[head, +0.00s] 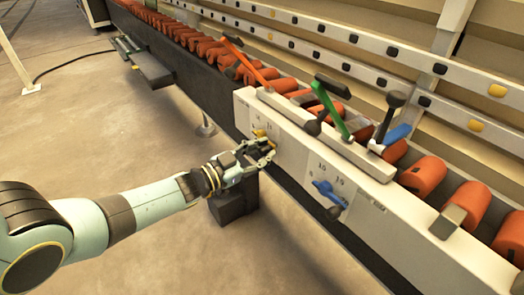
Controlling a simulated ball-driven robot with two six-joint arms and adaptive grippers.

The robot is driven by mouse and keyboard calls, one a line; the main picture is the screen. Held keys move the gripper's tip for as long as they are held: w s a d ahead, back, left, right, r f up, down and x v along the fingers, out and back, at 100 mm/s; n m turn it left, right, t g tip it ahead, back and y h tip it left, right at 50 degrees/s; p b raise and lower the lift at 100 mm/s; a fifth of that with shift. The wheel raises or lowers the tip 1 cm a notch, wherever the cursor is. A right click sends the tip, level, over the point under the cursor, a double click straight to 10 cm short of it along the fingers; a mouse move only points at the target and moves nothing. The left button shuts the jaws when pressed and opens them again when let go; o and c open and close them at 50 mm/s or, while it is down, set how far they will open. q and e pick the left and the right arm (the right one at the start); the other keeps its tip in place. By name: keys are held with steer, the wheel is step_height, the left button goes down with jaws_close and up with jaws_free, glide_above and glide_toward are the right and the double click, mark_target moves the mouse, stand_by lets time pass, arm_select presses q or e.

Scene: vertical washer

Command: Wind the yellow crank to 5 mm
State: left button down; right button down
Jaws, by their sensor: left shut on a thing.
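The yellow crank (260,133) sits on the front face of the white control box (300,143), to the left of a blue crank (328,192). My left gripper (267,150) is at the yellow crank and shut on it; the fingers hide most of the crank. Numbers are printed on the panel beside each crank, but the scale near the yellow one is partly covered and too small to read. My right gripper is not in the head view.
Orange (254,75), green (330,110) and blue (391,137) levers with dark knobs stand on top of the box. Orange rollers (422,176) line the conveyor behind. A dark block (234,203) is below my gripper.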

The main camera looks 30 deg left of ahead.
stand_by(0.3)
arm_select(q)
steer(key=c, duration=1.1)
jaws_free()
steer(key=shift+s+a, duration=0.15)
steer(key=shift+s, duration=0.15)
steer(key=v, duration=1.1)
steer(key=shift+s, duration=0.25)
